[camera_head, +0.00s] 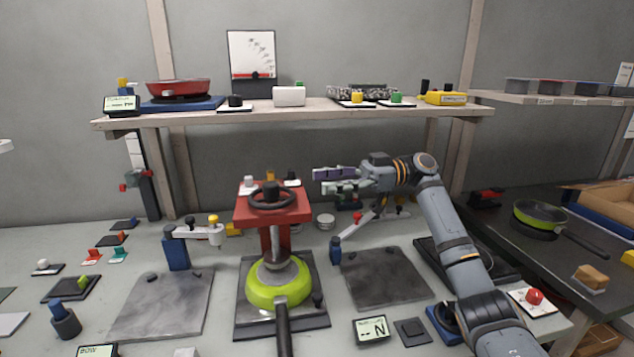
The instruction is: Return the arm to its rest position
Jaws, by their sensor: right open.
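My right arm comes in from the lower right and bends left over the table. My right gripper (338,180) is open and empty, with its fingers pointing left. It hangs in the air just right of the red press (272,212) with the dark handwheel (272,197). Below the press, a green pan (278,292) sits on a dark base plate, its handle toward the front. My left gripper does not show.
Grey plates (165,305) lie on both sides of the press. A shelf (300,107) with several devices spans the back above my gripper. A second green pan (541,212) stands on the dark surface at right. A red button (534,297) sits near my forearm.

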